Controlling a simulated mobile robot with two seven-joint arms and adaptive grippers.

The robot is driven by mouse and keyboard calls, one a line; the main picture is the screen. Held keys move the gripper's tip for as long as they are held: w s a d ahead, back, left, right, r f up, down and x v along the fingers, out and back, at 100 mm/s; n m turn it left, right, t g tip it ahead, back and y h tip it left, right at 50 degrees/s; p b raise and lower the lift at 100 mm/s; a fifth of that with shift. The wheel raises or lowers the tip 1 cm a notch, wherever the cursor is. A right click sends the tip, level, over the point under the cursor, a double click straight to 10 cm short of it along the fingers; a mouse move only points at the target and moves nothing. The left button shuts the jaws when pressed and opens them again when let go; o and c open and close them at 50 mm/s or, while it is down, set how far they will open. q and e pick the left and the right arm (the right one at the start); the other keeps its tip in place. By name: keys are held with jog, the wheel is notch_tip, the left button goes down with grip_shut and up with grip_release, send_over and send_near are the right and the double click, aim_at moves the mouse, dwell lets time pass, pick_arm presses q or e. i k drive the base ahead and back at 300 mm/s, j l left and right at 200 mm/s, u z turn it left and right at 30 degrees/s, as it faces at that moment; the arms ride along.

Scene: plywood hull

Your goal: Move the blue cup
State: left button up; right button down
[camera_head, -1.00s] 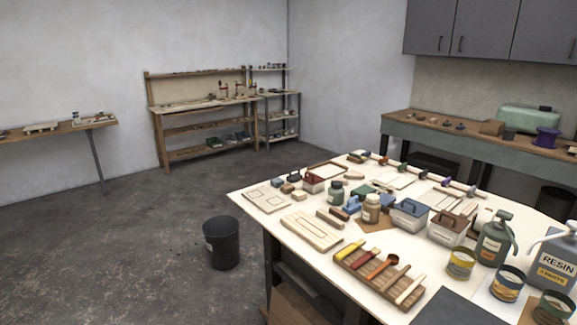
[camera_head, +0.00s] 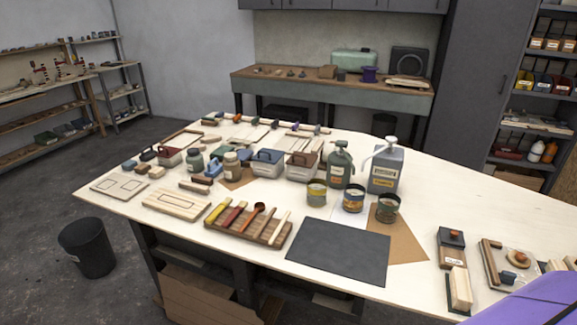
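A small cup with a blue band (camera_head: 353,198) stands upright on the white tabletop (camera_head: 450,205), near the middle. A similar cup with a yellow band (camera_head: 316,193) stands to its left, and a cup with a dark green band (camera_head: 388,208) stands to its right on a brown sheet. The blue-banded cup is apart from both. Neither of my grippers shows in the view.
A dark flat mat (camera_head: 338,250) lies in front of the cups. Two pump bottles (camera_head: 385,170) stand behind them. A wooden tool rack (camera_head: 248,225) is at left. A black bin (camera_head: 86,248) stands on the floor. A purple surface fills the bottom right corner.

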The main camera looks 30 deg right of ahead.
aim_at(354, 198)
jog(key=z, duration=0.9)
jog(key=i+j+u, duration=0.15)
jog(key=i+j, duration=0.05)
jog(key=i, duration=0.05)
